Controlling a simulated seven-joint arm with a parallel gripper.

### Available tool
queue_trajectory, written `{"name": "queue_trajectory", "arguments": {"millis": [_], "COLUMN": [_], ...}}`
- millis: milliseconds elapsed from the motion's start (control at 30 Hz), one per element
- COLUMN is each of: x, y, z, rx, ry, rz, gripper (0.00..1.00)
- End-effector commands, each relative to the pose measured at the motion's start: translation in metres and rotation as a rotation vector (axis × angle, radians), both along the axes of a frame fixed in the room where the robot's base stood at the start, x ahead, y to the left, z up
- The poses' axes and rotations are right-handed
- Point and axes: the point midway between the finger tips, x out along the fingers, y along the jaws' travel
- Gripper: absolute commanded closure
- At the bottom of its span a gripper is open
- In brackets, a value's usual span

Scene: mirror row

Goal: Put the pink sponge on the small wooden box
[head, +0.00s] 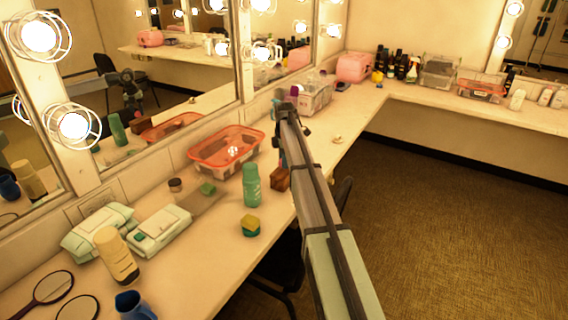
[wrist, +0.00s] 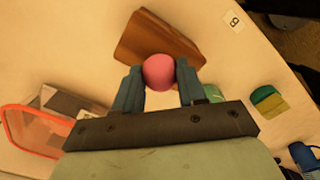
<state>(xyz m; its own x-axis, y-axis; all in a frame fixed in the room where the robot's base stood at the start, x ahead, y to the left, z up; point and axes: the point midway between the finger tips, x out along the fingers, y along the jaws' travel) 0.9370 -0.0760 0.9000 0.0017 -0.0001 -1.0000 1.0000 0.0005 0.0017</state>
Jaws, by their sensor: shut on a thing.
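The pink sponge (wrist: 159,72) is small and rounded and sits between my fingertips in the wrist view. My gripper (wrist: 160,82) is shut on it. The small wooden box (wrist: 150,32) shows brown just beyond the sponge, and the sponge's far edge overlaps it in the picture. I cannot tell whether they touch. In the head view the wooden box (head: 279,180) stands near the counter's front edge, below the end of my arm. The sponge cannot be made out in the head view.
A green bottle (head: 251,185) stands left of the wooden box, and a yellow-and-green block (head: 250,227) lies nearer. An orange-rimmed basket (head: 227,150) stands by the mirror. The counter beyond the box is mostly clear.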

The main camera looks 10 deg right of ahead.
Motion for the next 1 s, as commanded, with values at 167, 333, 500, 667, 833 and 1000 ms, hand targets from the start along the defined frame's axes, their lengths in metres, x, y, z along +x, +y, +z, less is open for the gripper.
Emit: {"name": "queue_trajectory", "arguments": {"millis": [167, 333, 500, 667, 833, 1000], "x": [0.000, 0.000, 0.000, 0.000, 0.000, 0.000], "y": [0.000, 0.000, 0.000, 0.000, 0.000, 0.000], "z": [-0.017, -0.017, -0.019, -0.019, -0.019, -0.019], "rx": [0.000, 0.000, 0.000, 0.000, 0.000, 0.000], "ry": [0.000, 0.000, 0.000, 0.000, 0.000, 0.000], "rz": [0.000, 0.000, 0.000, 0.000, 0.000, 0.000], "gripper": [0.87, 0.87, 0.87, 0.48, 0.34, 0.34]}}
